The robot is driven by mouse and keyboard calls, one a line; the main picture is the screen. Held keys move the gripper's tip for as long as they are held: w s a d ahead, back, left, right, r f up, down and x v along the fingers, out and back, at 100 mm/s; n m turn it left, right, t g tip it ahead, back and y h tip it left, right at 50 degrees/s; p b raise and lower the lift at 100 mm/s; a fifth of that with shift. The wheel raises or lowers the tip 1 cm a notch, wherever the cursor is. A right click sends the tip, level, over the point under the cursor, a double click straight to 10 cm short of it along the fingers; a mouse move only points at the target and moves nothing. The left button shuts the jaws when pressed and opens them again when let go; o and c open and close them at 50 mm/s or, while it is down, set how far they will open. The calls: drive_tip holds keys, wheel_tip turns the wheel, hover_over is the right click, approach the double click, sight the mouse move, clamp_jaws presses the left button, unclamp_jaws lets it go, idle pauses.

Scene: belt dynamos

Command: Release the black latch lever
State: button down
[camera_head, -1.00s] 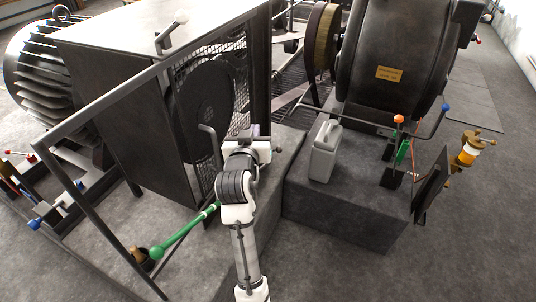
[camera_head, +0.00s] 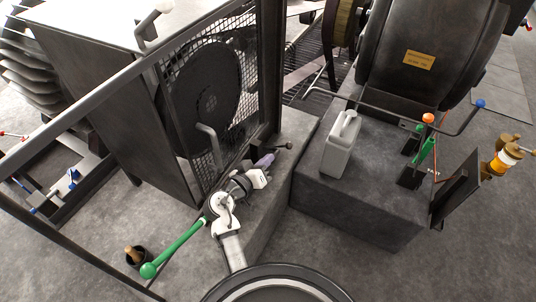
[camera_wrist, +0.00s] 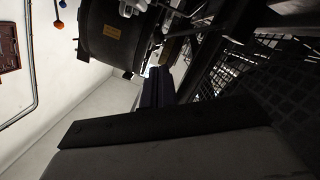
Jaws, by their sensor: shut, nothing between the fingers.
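A small black lever with a round knob (camera_head: 289,145) sticks out at the lower right corner of the mesh guard, just above the stone plinth; it looks like the latch lever. My gripper (camera_head: 268,158) is shut and empty, its purple-grey fingers just left of and below this lever in the head view. I cannot tell whether they touch it. In the wrist view the shut fingers (camera_wrist: 156,88) show past the dark wrist housing, and the lever cannot be made out there.
The mesh guard (camera_head: 240,75) of the dark cabinet stands close left of my gripper. A grey jerrycan (camera_head: 340,146) stands on the right plinth (camera_head: 350,205). A green lever (camera_head: 175,250) lies low at left. An orange-knobbed lever (camera_head: 428,118) is farther right.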

sight(288, 148)
drive_tip(key=x, duration=0.7)
drive_tip(key=shift+w+d+p, duration=0.2)
drive_tip(key=shift+w+p, duration=0.1)
drive_tip(key=shift+p, duration=0.15)
drive_tip(key=shift+f, duration=0.1)
drive_tip(key=shift+s+d+f+m+b, duration=0.15)
drive_tip(key=shift+d+f+m+b, duration=0.25)
drive_tip(key=shift+b, duration=0.65)
drive_tip(key=shift+s+d+f+m+b, duration=0.15)
drive_tip(key=shift+f+m+b, duration=0.25)
drive_tip(key=shift+b, duration=0.45)
drive_tip(key=shift+r, duration=0.15)
